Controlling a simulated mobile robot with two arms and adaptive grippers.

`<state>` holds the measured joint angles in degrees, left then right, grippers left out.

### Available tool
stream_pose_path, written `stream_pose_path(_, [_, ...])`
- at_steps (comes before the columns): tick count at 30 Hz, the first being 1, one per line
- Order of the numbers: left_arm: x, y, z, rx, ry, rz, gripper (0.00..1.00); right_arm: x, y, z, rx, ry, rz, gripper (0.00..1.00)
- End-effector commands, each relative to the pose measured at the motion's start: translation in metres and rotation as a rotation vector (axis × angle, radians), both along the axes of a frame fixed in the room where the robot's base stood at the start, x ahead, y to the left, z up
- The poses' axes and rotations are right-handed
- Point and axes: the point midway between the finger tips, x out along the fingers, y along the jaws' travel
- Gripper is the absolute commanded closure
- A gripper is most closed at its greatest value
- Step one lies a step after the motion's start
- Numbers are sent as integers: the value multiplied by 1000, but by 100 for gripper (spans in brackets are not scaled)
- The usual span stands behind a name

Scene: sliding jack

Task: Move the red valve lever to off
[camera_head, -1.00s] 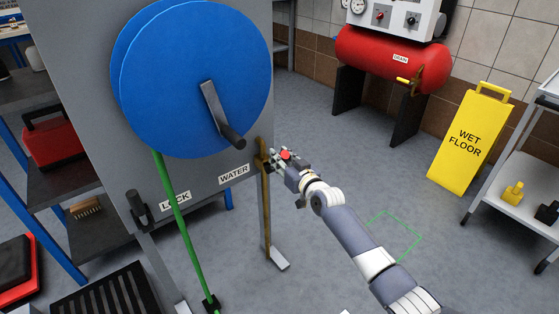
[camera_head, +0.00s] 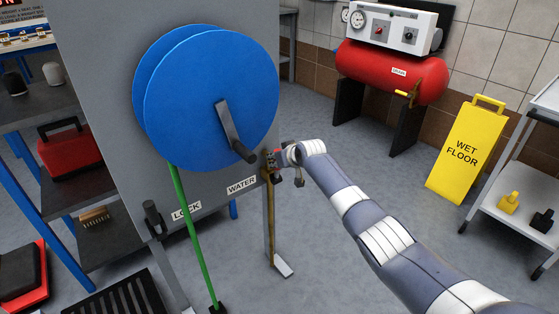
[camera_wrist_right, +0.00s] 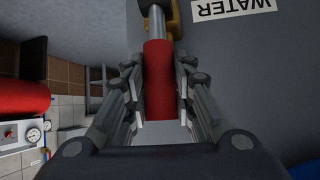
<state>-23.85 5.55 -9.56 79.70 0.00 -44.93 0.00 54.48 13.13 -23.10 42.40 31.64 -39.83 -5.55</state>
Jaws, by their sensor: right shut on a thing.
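The red valve lever (camera_wrist_right: 158,85) shows large in the right wrist view, with a grey stem (camera_wrist_right: 155,22) leading to a brass valve body (camera_wrist_right: 178,18). My right gripper (camera_wrist_right: 160,110) has its fingers on both sides of the red grip and is shut on it. In the head view my right gripper (camera_head: 282,158) is at the panel's right edge beside the WATER label (camera_head: 241,185). The lever is mostly hidden there by the gripper. The brass pipe (camera_head: 269,215) runs down below the valve. My left gripper is not in view.
A blue hose reel (camera_head: 200,95) with a dark crank handle (camera_head: 235,135) is on the grey panel, close to the left of my right gripper. A red tank (camera_head: 390,72) and a yellow wet floor sign (camera_head: 467,150) stand to the right. Floor between is clear.

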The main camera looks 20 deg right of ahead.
Motion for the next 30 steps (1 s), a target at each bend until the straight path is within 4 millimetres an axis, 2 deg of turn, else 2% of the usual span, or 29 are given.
stream_pose_path(10, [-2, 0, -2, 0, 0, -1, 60, 4, 1, 0, -32, 85, -1, 100])
stream_pose_path(26, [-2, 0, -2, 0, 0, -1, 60, 4, 1, 0, -37, 96, 1, 100])
stream_pose_path(27, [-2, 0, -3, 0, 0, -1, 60, 4, 1, 0, -37, 96, 1, 67])
stream_pose_path(29, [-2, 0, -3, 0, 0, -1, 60, 4, 1, 0, -37, 96, 1, 55])
stream_pose_path(30, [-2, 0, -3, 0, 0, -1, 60, 4, 1, 0, -37, 96, 1, 55])
